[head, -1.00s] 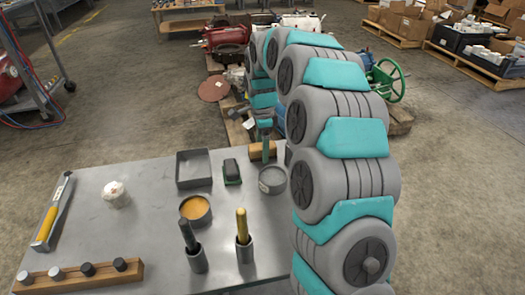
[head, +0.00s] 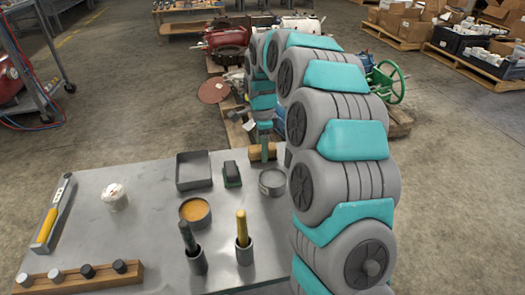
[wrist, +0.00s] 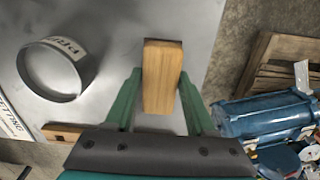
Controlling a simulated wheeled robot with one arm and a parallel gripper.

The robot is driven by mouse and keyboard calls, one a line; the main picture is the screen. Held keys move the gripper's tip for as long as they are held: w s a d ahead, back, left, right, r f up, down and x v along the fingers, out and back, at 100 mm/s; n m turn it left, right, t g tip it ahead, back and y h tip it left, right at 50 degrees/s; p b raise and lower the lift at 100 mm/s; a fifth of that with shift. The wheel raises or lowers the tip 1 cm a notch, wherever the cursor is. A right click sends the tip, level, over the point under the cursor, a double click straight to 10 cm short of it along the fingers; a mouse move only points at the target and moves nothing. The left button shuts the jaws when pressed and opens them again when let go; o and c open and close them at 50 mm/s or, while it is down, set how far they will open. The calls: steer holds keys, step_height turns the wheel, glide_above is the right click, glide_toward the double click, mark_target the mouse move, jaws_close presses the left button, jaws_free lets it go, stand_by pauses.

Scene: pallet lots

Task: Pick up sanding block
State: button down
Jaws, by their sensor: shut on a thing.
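The sanding block is a light brown wooden block (head: 256,154) at the far right edge of the grey metal table (head: 135,225). In the wrist view the block (wrist: 163,60) points away from me between the two green fingers. My gripper (wrist: 160,88) is shut on it. In the head view the green fingers (head: 264,146) come down on the block from above, and my arm hides part of the area to its right. I cannot tell whether the block touches the table or is slightly raised.
A round grey tin (head: 272,183) with a printed label stands close to the block. A black-and-green object (head: 232,175), an empty square tray (head: 194,170) and an orange-filled bowl (head: 195,212) are nearby. Two cups with handled tools stand nearer. Blue machinery (wrist: 265,115) lies beyond the table.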

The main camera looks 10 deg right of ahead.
step_height(320, 180, up, 10)
stand_by(0.6)
steer(key=c, duration=0.8)
jaws_free()
steer(key=c, duration=0.6)
